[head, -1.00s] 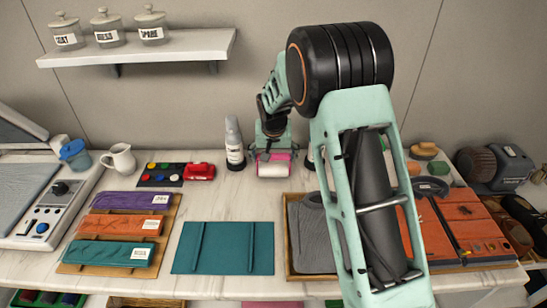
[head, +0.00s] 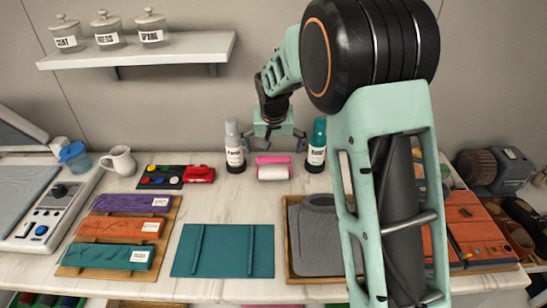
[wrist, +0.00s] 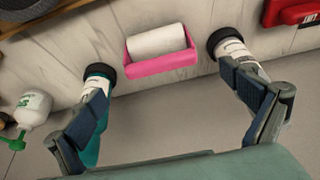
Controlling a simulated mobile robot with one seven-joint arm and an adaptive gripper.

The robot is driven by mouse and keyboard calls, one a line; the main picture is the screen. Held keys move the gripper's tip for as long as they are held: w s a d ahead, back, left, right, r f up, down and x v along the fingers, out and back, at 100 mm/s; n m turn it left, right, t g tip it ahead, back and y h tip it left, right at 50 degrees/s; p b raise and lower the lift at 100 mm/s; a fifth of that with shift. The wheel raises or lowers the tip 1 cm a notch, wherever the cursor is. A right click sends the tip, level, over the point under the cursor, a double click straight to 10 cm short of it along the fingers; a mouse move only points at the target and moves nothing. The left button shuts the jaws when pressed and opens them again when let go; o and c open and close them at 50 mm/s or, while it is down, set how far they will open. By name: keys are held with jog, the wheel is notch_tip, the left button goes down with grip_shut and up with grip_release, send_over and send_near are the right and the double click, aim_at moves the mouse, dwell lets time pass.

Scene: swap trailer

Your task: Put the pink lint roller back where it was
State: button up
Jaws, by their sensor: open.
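The pink lint roller (head: 272,160) with its white roll lies on the counter between two bottles, a grey-topped bottle (head: 234,147) and a teal-topped bottle (head: 317,146). It also shows in the wrist view (wrist: 160,47), apart from my fingers. My gripper (head: 275,137) is open and empty, just above and behind the lint roller. In the wrist view its two fingers (wrist: 164,105) are spread wide, and each overlaps the sight of one bottle.
A teal mat (head: 222,250) lies at the front. A wooden tray with grey cloth (head: 317,225) is at right, partly behind my arm. The wall stands close behind.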

jog(key=shift+v, duration=2.55)
